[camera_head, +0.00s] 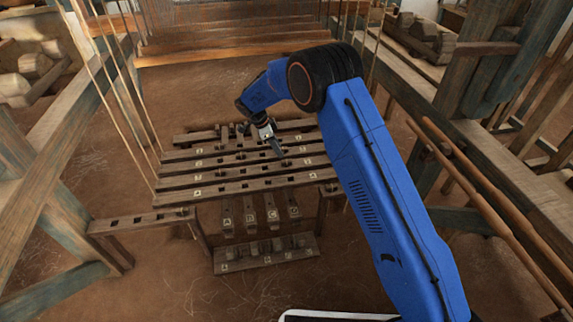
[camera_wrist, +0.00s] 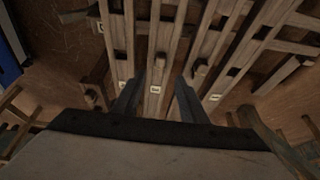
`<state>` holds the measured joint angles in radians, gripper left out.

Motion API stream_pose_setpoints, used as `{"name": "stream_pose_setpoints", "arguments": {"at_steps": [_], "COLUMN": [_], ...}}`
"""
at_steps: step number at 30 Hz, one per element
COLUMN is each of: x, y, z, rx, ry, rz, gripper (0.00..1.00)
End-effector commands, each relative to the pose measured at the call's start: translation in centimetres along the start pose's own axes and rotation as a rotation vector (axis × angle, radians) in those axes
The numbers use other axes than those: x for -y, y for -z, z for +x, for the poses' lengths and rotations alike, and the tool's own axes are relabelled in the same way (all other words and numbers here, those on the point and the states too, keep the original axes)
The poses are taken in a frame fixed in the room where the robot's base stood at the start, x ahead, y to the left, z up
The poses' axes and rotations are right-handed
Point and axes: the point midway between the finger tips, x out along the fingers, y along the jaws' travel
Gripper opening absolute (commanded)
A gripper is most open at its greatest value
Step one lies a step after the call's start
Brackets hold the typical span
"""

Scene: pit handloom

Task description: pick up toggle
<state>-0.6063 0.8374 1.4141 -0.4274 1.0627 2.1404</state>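A slatted wooden rack (camera_head: 230,172) with dark square slots and small labels stands in the middle of the head view. I cannot tell which peg is the toggle. My gripper (camera_head: 274,146) is over the right half of the slats in the head view. In the wrist view my gripper (camera_wrist: 158,92) has its two fingers spread with a gap between them. A labelled slat shows through the gap, and nothing is held.
Below the slats hang several lettered wooden pieces (camera_head: 250,215) over a low slotted block (camera_head: 266,254). A slotted side bar (camera_head: 140,221) extends left. Thin cords (camera_head: 118,75) run at the left. Loom beams (camera_head: 520,175) stand at the right. The front-left earth floor is clear.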

Motion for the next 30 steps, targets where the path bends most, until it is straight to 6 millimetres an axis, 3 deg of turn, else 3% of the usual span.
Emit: {"name": "stream_pose_setpoints", "arguments": {"at_steps": [4,14,24,30], "x": [0.0,0.0,0.0,0.0], "y": [0.1,0.1,0.0,0.0], "z": [1.9,3.6,8.1,8.4], "rx": [-0.001,-0.001,-0.001,-0.001], "ry": [-0.001,-0.002,-0.002,0.000], "rz": [0.000,-0.001,-0.001,-0.001], "gripper": [0.39,0.39,0.39,0.39]}}
